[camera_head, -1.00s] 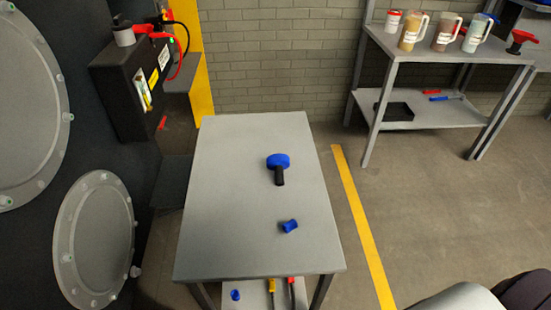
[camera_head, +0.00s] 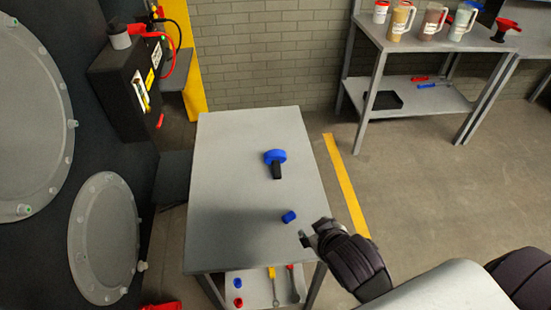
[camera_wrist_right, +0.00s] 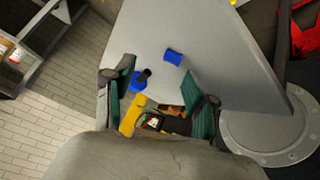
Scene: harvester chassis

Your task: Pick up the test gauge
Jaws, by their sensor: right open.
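I take the test gauge (camera_head: 275,164) to be the round blue-headed piece with a short black stem. It lies on the grey table top (camera_head: 225,190), with its stem toward the front. It also shows in the right wrist view (camera_wrist_right: 138,81), beside the left finger in the picture. A small blue cylinder (camera_head: 288,217) lies nearer the table's front; it shows in the right wrist view too (camera_wrist_right: 173,56). My right gripper (camera_head: 309,238) is open and empty by the table's right edge, just below and right of the small cylinder. My left gripper is out of view.
Tools and small blue and red parts lie on the table's lower shelf (camera_head: 255,292). A black panel box (camera_head: 125,90) stands at the left. A rack with jugs (camera_head: 440,40) stands at the back right. The table's left half is clear.

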